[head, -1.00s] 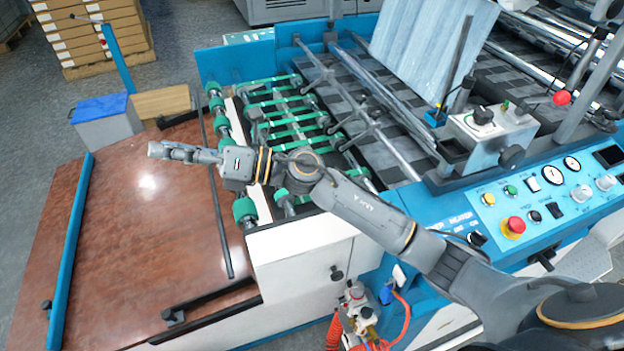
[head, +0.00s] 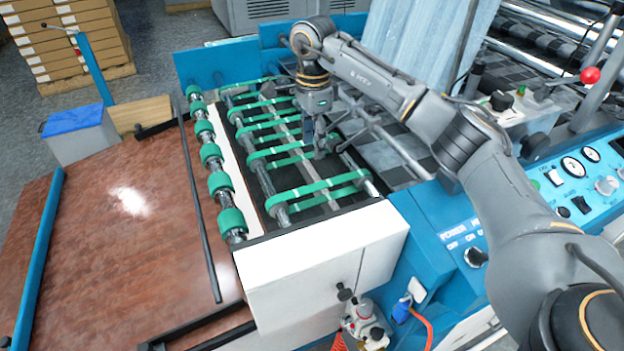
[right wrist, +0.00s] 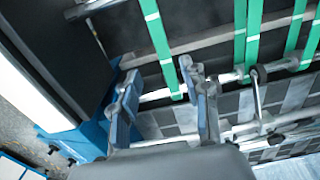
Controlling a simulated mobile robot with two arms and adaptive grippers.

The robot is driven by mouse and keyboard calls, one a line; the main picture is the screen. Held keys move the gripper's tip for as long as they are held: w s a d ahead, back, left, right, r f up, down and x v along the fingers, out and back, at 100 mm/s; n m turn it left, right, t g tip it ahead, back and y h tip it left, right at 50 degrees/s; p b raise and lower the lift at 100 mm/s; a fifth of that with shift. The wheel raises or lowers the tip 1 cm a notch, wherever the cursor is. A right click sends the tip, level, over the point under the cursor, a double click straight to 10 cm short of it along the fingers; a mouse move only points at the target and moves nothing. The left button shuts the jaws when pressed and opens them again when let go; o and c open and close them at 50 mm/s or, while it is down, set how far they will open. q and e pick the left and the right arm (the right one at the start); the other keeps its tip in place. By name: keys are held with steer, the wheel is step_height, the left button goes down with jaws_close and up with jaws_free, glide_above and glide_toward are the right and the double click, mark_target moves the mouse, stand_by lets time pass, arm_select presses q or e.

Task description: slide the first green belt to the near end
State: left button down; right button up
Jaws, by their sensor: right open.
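Several green belts loop around the rollers of the feed bed. The nearest belt (head: 322,190) crosses the bed near the white end cover; further belts (head: 268,137) lie behind it. My right gripper (head: 314,145) points down over the far-side roller, beyond the nearest belt. In the right wrist view the right gripper (right wrist: 160,82) is open, and one green belt (right wrist: 157,38) runs in the gap between its fingers. I cannot tell whether a finger touches it. My left gripper is not in view.
A row of green roller wheels (head: 211,155) runs along the bed's left side. The brown table (head: 120,240) is largely clear. The white end cover (head: 320,260) closes the near end. A control panel (head: 575,185) stands at right.

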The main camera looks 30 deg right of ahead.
mark_target(313, 187)
step_height(313, 187, down, 12)
steer(key=shift+r+p, duration=0.1)
steer(key=shift+p, duration=0.65)
jaws_close()
